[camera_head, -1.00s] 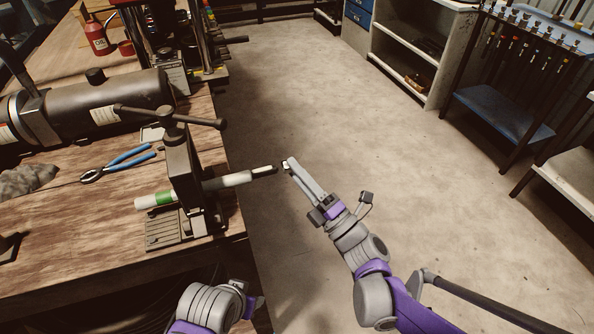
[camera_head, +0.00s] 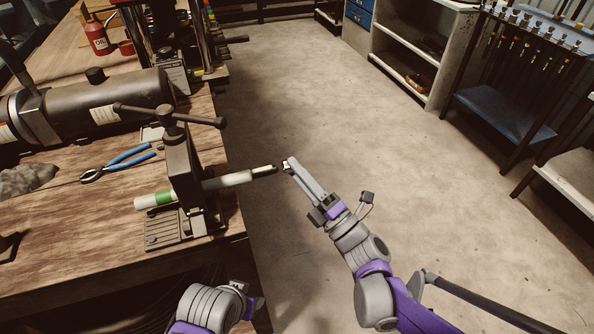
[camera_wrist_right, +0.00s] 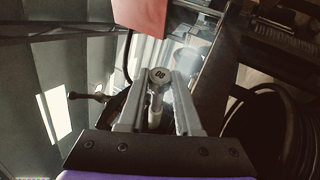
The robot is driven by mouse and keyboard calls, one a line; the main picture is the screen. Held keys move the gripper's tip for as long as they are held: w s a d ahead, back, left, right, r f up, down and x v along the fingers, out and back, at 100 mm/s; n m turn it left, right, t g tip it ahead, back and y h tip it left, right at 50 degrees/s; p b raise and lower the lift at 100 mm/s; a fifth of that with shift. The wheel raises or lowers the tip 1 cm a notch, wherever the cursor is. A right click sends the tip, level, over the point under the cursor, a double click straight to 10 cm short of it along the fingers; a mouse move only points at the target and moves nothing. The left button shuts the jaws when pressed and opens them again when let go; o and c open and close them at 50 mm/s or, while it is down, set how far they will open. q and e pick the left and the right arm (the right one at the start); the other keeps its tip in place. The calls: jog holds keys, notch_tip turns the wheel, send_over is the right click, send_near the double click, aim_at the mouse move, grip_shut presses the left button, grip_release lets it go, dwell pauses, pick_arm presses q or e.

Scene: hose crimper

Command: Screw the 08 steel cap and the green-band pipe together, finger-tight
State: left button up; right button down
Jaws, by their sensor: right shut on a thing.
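The green-band pipe (camera_head: 228,181) is clamped near-level in the bench vise (camera_head: 184,185). Whether cap and pipe touch cannot be told. My left arm shows at the bottom, but its fingers do not.
Blue-handled pliers (camera_head: 118,163) and a dark cylinder tank (camera_head: 100,105) lie on the wooden bench (camera_head: 80,240). A red oil can (camera_head: 97,38) stands at the back. The vise handle (camera_head: 170,115) rises above the pipe. The floor right of the bench is clear.

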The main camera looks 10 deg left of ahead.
jog(key=shift+s+a, duration=0.45)
jog(key=shift+a, duration=0.25)
dwell(0.6)
jog(key=c, duration=0.5)
grip_release()
jog(key=b+v, duration=0.1)
jog(key=v, duration=0.9)
jog(key=shift+s+d+f, duration=0.15)
jog(key=shift+s+d, duration=0.05)
jog(key=shift+d, duration=0.15)
